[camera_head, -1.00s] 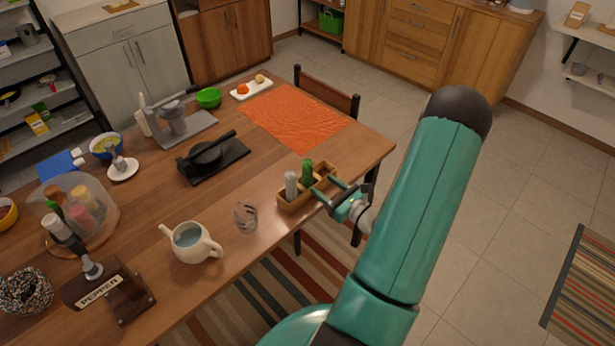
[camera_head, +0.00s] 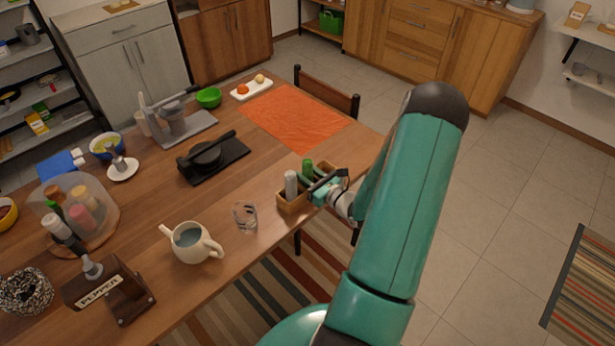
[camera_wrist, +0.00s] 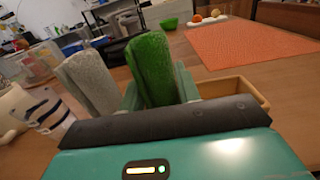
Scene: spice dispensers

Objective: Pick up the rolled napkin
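Two rolled napkins stand upright in a wooden caddy (camera_head: 290,208) near the table's front right edge. One is green (camera_head: 307,168) and one is grey (camera_head: 291,184). My gripper (camera_head: 315,186) is at the caddy, over its right part. In the wrist view the green napkin (camera_wrist: 151,68) stands in the middle, with a teal finger of my open gripper (camera_wrist: 158,92) on each side. The grey napkin (camera_wrist: 89,82) is outside the fingers, to the left. I cannot tell whether the fingers touch the green napkin; its lower end is hidden.
A drinking glass (camera_head: 245,216) and a white pitcher (camera_head: 193,242) stand left of the caddy. A black pan on a dark board (camera_head: 228,160) lies behind them. An orange placemat (camera_head: 293,117) covers the table behind the caddy, with a chair (camera_head: 327,92) beyond it.

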